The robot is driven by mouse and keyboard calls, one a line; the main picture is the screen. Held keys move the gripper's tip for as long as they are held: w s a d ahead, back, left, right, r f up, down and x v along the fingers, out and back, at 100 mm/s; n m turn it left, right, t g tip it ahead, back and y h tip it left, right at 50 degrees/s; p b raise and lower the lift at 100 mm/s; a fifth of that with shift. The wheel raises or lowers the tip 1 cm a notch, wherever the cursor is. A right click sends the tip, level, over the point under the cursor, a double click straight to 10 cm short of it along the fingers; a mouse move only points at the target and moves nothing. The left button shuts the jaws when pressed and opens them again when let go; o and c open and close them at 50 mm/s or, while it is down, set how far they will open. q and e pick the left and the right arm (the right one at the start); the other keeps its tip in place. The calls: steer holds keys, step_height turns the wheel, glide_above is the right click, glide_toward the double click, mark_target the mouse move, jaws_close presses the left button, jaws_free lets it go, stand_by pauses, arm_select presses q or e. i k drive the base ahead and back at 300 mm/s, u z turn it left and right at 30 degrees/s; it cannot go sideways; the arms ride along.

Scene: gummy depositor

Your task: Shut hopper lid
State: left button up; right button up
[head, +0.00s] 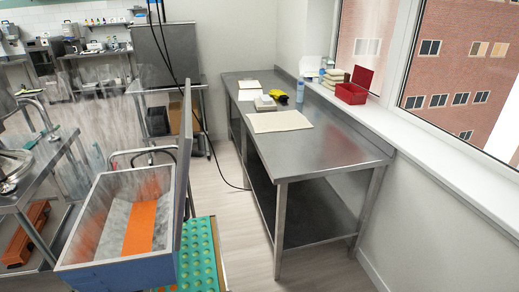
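The hopper (122,273) is a blue-grey open box at the lower left of the head view. Its inside shows grey sloping walls and an orange strip (140,228) along the middle. The hopper lid (184,165) is a tall, thin grey panel standing upright at the hopper's right side, seen nearly edge-on. The hopper's top is uncovered. Neither of my grippers is in view.
A green dimpled tray (198,262) lies below and right of the hopper. A steel table (318,152) on the right holds a board, a yellow item and bottles. A red box (351,94) sits on the windowsill. Floor between hopper and table is clear apart from a black cable.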

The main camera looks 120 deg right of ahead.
mark_target(187, 135)
steer(key=z, duration=0.85)
steer(key=k, duration=0.7)
steer(key=z, duration=2.35)
